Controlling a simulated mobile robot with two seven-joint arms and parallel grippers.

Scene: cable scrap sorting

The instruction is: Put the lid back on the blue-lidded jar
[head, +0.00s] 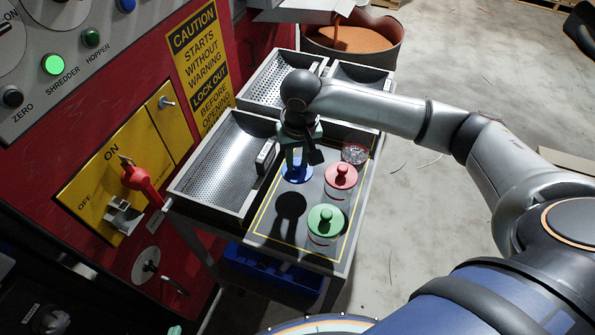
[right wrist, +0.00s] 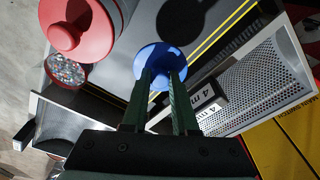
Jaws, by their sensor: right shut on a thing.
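My right gripper (head: 298,167) is shut on the blue lid (head: 297,177), over the cart's top. Its dark green fingers (right wrist: 163,78) hold the lid's knob, and the blue disc (right wrist: 160,60) shows beyond the fingertips. A round shadow lies apart from the lid, so the lid appears raised. The open jar (head: 355,154) stands to the right of the gripper, without a lid and with mixed scrap inside. It also shows at the left of the right wrist view (right wrist: 66,72). My left gripper is not in view.
A red-lidded jar (head: 340,180) stands just in front of the open jar, and a green-lidded jar (head: 325,222) nearer. A perforated tray (head: 226,160) with a labelled block (head: 266,153) is at left. The yellow-outlined surface (head: 268,222) is clear at front left.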

